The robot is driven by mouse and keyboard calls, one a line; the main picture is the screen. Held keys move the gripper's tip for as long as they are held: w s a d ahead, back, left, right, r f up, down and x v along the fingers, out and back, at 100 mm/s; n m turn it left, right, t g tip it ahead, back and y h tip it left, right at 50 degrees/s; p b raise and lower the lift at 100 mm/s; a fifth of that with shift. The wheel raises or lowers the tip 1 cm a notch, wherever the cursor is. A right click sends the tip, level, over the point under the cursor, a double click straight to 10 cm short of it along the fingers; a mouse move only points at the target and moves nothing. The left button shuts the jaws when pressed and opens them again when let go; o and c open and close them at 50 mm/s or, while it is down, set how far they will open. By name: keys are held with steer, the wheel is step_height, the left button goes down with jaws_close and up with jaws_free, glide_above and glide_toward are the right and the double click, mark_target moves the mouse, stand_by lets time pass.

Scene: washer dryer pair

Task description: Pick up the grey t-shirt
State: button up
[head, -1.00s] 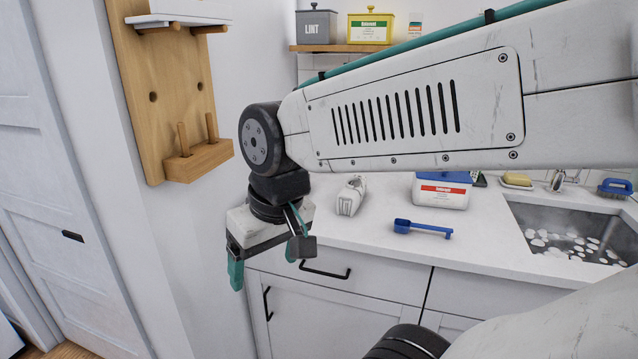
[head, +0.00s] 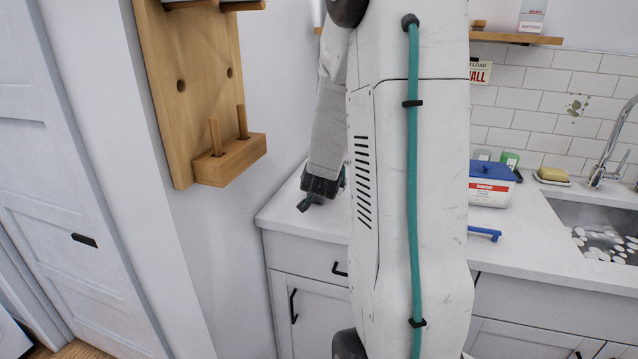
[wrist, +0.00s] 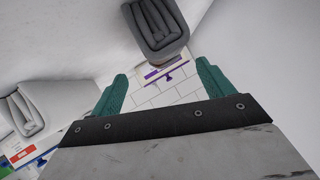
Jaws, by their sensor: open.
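A dark grey folded cloth (wrist: 160,28), which looks like the grey t-shirt, shows at the top of the wrist view, beyond my fingertips. I cannot tell what it rests on. A lighter grey folded piece (wrist: 22,112) lies at the left of that view. My gripper (wrist: 163,85) is open, with its two teal fingers apart and nothing between them; the dark cloth is ahead of the gap, not touching it as far as I see.
A white counter (head: 285,222) runs under my arm. A blue-lidded tub (head: 492,186), a blue scoop (head: 484,232) and a sink (head: 600,215) are to the right. A wooden peg rack (head: 205,75) is on the wall at left.

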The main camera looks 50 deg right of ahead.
steer(key=x, duration=0.6)
steer(key=shift+w+a, duration=0.15)
steer(key=shift+w, duration=0.05)
steer(key=shift+r, duration=0.1)
steer(key=c, duration=0.8)
